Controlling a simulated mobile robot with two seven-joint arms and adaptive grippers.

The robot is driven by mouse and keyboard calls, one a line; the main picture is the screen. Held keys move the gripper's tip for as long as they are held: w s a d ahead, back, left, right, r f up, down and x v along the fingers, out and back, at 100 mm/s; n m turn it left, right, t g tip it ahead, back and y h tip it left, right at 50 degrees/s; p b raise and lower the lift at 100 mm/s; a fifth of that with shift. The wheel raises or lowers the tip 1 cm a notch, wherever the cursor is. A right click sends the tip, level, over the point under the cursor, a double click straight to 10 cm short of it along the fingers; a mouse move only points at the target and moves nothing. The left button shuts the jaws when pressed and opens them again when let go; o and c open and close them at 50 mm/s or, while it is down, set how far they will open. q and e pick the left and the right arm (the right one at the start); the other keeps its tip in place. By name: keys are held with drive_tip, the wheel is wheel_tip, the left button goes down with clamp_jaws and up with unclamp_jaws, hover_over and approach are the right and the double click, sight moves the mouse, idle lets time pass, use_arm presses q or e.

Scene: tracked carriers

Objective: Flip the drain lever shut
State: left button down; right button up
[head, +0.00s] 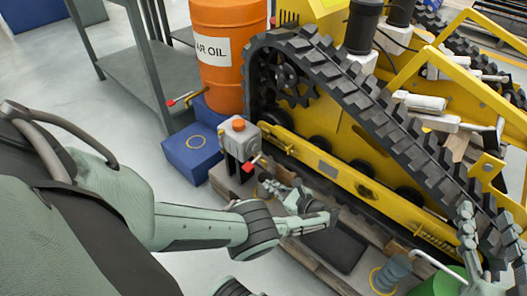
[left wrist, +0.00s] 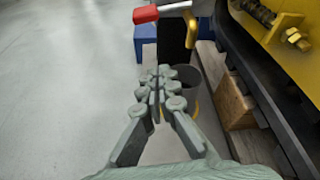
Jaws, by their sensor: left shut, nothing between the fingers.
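A lever with a red grip (head: 247,167) sits low on a small grey unit with an orange cap (head: 238,136). In the left wrist view the red grip (left wrist: 145,14) points left on a metal rod, above a brass spout (left wrist: 190,30). My left gripper (head: 273,184) is just right of and below this lever in the head view. In the left wrist view it (left wrist: 158,76) is shut and empty, with its tips short of the lever. A second red-tipped lever (head: 174,102) is on the orange oil drum (head: 222,55). My right gripper (head: 480,222) is at the right edge, and its opening is unclear.
A blue box (head: 192,152) stands left of the grey unit. The yellow tracked carrier (head: 330,165) lies close behind and right of my left gripper. A dark grey cup (left wrist: 187,76) stands below the spout.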

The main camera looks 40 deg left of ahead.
use_arm(q)
drive_tip(key=v, duration=0.4)
drive_tip(key=shift+f, duration=0.1)
idle(0.4)
